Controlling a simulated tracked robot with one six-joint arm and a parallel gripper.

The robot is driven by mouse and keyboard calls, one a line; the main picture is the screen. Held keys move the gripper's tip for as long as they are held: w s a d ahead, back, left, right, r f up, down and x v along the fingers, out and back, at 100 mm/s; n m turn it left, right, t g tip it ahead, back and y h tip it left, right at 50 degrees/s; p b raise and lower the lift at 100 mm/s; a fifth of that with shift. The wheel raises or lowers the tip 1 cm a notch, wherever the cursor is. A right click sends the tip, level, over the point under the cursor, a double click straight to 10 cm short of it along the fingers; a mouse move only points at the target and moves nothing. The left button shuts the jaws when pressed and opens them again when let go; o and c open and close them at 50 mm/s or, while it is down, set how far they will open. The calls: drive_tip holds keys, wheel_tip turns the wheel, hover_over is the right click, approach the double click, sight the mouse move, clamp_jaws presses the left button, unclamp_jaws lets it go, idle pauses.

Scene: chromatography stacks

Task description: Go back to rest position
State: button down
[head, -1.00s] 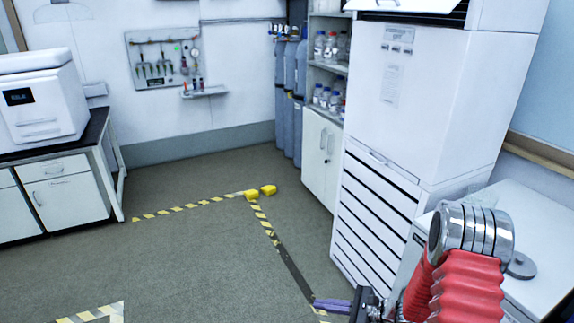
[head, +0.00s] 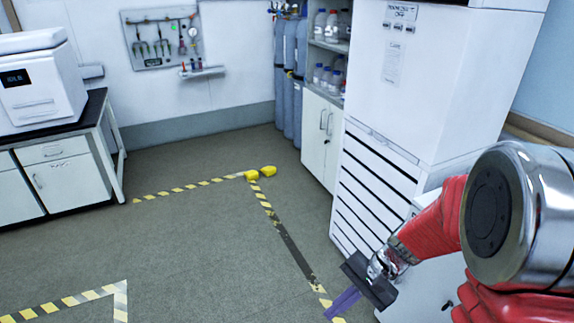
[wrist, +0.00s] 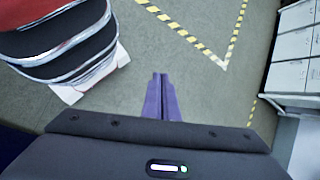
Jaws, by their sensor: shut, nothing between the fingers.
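My gripper (head: 343,303) shows at the lower right of the head view, at the end of my red and silver arm. Its purple fingers point down and to the left over the floor. In the wrist view my gripper (wrist: 162,85) has its two purple fingers together with nothing between them. No object is held.
A tall white cabinet unit (head: 410,120) stands right beside my arm. White drawers (head: 70,185) under a bench with a white instrument (head: 38,85) are at the left. Gas cylinders (head: 290,90) stand at the back.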

drive_tip(key=s+d+r+n+t+h, duration=0.2)
drive_tip(key=s+r+n+t+h, duration=0.1)
drive_tip(key=r, duration=0.7)
drive_tip(key=s+d+r+n+t+h, duration=0.2)
drive_tip(key=s+r+n+t+h, duration=0.1)
drive_tip(key=r, duration=0.7)
drive_tip(key=s+n+t, duration=0.1)
drive_tip(key=s+n, duration=0.1)
drive_tip(key=s, duration=0.1)
drive_tip(key=shift+r+h, duration=0.2)
drive_tip(key=shift+h, duration=0.2)
drive_tip(key=shift+s+d, duration=0.1)
idle(0.5)
